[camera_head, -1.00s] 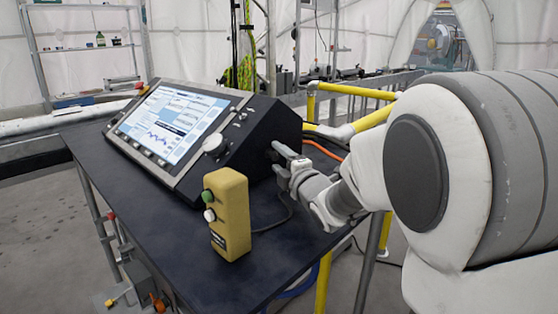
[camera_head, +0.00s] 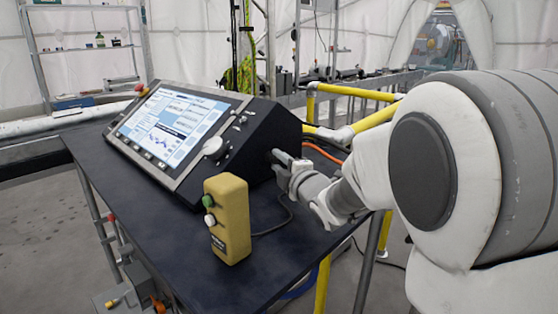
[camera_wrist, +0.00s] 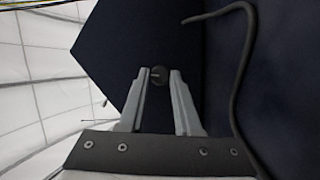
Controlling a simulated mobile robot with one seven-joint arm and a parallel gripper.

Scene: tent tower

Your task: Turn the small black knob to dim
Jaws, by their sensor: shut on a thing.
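The small black knob (camera_wrist: 157,76) is on the dark side face of the console (camera_head: 262,135). In the wrist view it sits between my two fingertips, with a short light mark on its face pointing left. My gripper (camera_wrist: 160,80) is shut on the knob, one finger on each side. In the head view my gripper (camera_head: 282,158) reaches the console's right side from the right, and the knob is hidden there. The console's screen (camera_head: 172,122) is lit with panels and a graph.
A yellow button box (camera_head: 228,220) with a green and a white button stands on the dark table (camera_head: 200,270) in front of the console. A black cable (camera_wrist: 243,60) runs close by my fingers. Yellow rails (camera_head: 350,92) stand behind the arm.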

